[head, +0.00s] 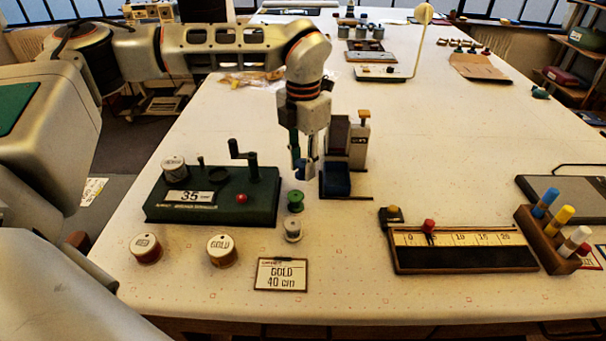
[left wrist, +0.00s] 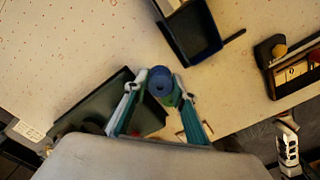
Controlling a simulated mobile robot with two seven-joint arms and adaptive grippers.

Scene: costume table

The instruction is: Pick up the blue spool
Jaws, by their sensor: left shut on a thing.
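The blue spool (left wrist: 161,81) sits between the fingertips of my left gripper (left wrist: 160,86) in the left wrist view, one finger on each side. The left gripper (head: 302,172) points straight down in the head view and is shut on the spool, which shows only as a small blue patch (head: 303,168). Whether the spool touches the table is hard to tell. A green spool (head: 295,201) stands just in front of the gripper, with a silver-grey spool (head: 292,230) nearer the front. My right gripper is not in view.
A green winder box (head: 212,211) with a crank and a "35" display stands left of the gripper. A dark blue bin (head: 337,182) is close on the right. Two labelled spools, a "GOLD 40 cm" card (head: 281,273) and a ruler board (head: 464,256) lie nearer the front.

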